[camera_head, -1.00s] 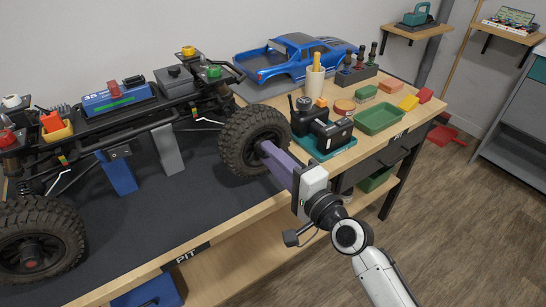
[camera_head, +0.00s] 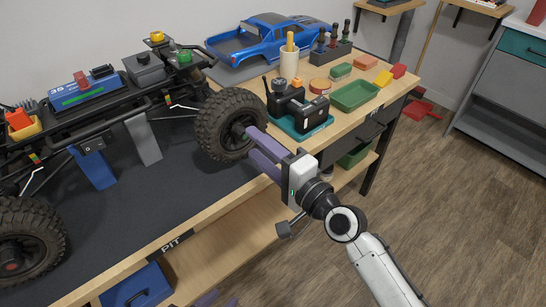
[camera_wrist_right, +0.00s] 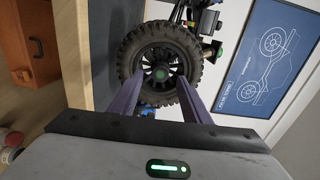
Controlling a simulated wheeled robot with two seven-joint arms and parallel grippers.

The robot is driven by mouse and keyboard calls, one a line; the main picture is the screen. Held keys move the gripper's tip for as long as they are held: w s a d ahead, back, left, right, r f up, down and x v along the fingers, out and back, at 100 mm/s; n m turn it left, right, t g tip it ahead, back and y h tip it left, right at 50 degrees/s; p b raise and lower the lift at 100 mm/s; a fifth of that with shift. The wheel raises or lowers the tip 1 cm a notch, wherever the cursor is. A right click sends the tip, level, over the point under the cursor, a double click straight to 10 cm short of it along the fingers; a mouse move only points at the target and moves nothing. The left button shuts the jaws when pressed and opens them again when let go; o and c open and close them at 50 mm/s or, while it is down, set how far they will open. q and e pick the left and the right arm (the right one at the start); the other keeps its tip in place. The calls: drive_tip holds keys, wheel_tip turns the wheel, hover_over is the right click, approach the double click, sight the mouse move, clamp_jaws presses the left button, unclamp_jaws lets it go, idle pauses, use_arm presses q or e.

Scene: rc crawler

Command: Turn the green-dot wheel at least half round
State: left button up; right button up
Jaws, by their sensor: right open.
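The green-dot wheel (camera_head: 212,128) is the black knobbly tyre at the crawler's near right corner. My right gripper (camera_head: 249,141) is open at the wheel's outer face. In the wrist view its purple fingers (camera_wrist_right: 160,79) stand either side of the hub, with a gap showing; whether they touch the wheel I cannot tell. My left gripper (camera_head: 218,299) shows only as purple finger parts at the bottom edge, far below the wheel.
The crawler's other near wheel (camera_head: 28,240) is at lower left. A black camera-like device on a teal tray (camera_head: 302,134) stands right of the wheel, near a green tray (camera_head: 356,96). A blue truck body (camera_head: 265,40) lies behind. The bench front edge (camera_head: 140,262) runs below.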

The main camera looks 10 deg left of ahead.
drive_tip(key=v, duration=0.7)
drive_tip(key=shift+s, duration=0.15)
drive_tip(key=shift+d, duration=0.1)
